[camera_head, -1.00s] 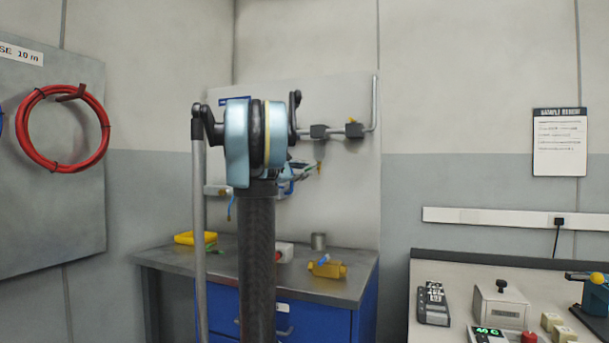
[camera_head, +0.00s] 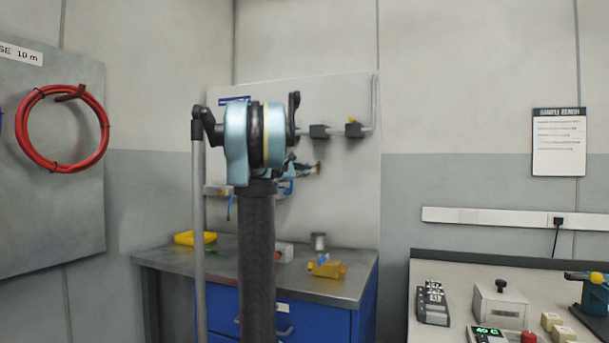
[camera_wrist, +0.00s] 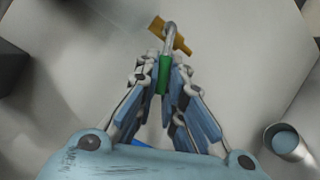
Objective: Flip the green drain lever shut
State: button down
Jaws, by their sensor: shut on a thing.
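The green drain lever (camera_wrist: 164,74) is between my fingers in the wrist view, in front of a curved metal pipe (camera_wrist: 170,35) and a brass fitting (camera_wrist: 182,40). My gripper (camera_wrist: 165,82) is shut on the lever, one blue finger on each side. In the head view my gripper (camera_head: 308,169) is at the wall panel, by the small brass fitting (camera_head: 318,167). The lever cannot be made out there, and my own arm covers part of the panel.
The panel (camera_head: 345,190) carries a pipe with dark fittings (camera_head: 319,131). The cup also shows in the wrist view (camera_wrist: 285,141).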

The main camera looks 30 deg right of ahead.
jog(key=r+m+y, duration=0.1)
jog(key=m, duration=0.1)
jog(key=r+m+y, duration=0.1)
jog(key=m, duration=0.1)
jog(key=shift+w+a, duration=0.15)
jog(key=shift+a, duration=0.05)
jog(key=c, duration=1.7)
grip_release()
